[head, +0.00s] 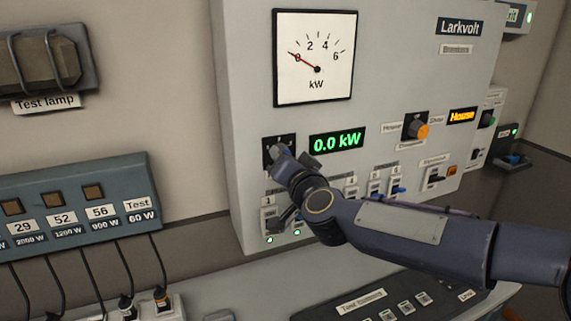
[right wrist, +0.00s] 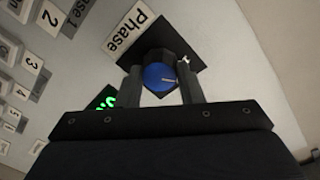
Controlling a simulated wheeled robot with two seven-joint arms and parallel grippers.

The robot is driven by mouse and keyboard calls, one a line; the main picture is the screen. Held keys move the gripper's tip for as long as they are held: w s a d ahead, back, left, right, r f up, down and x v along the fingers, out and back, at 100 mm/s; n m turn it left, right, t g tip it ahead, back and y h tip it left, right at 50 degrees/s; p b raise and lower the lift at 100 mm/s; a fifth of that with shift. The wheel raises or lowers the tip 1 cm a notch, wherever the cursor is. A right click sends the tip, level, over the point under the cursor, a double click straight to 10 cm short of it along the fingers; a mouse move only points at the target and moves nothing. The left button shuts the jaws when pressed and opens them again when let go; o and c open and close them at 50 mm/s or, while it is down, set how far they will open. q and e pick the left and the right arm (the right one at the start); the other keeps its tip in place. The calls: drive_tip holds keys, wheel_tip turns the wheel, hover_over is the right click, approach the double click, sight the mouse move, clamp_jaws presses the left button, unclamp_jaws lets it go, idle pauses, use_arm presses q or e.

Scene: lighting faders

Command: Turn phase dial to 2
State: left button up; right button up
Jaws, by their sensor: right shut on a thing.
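The phase dial is a blue round knob (right wrist: 158,77) on a black square plate, with a white "Phase" label (right wrist: 134,28) beside it in the right wrist view. A pale pointer mark on the knob points toward the right of that picture. A white number on the plate is partly hidden by a finger. My right gripper (right wrist: 159,84) is shut on the knob, one finger on each side. In the head view my right gripper (head: 283,164) covers most of the dial, and the dark plate (head: 268,143) shows behind it. My left gripper is not in view.
A kW meter (head: 313,58) reads about 0 above the dial. A green display (head: 337,141) reads 0.0 kW. Numbered switches (head: 268,213) sit below, partly behind my arm. An orange-tipped selector (head: 416,127) is at the right.

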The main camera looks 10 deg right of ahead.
drive_tip(key=m+b, duration=0.1)
drive_tip(key=m, duration=0.5)
drive_tip(key=shift+m+y+b, duration=0.3)
drive_tip(key=shift+b, duration=0.1)
idle(0.4)
drive_tip(key=o, duration=1)
drive_tip(key=shift+s+r, duration=0.1)
drive_tip(key=shift+s, duration=0.05)
drive_tip(key=s+d, duration=0.1)
drive_tip(key=s, duration=0.6)
drive_tip(key=shift+s+d+r, duration=0.15)
drive_tip(key=shift+s, duration=0.1)
